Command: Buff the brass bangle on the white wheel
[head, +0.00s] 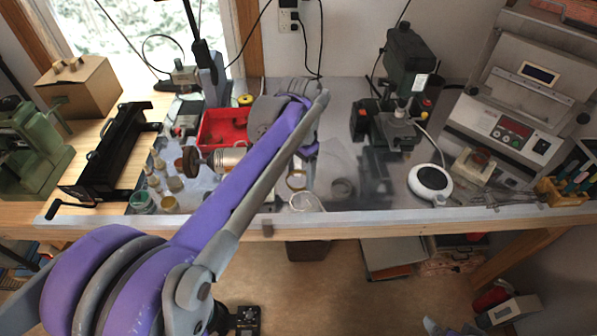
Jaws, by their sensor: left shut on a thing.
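My left arm crosses the picture from the lower left and bends over the bench. My left gripper (298,171) is small and mostly covered by my arm. It is shut on a thin yellowish ring, the brass bangle (297,181), just above the bench. A polishing machine with a brown wheel (191,160) and a pale cylinder (229,158) stands left of my arm. Its right end is hidden behind my arm. I cannot clearly make out the white wheel. The bangle is apart from the visible parts of the machine.
A red tray (222,124) lies behind the polishing machine, with small jars (168,203) at its left. A clear round dish (306,202) is near the front edge. A dark green drill press (406,75) and a white round device (430,182) stand to the right.

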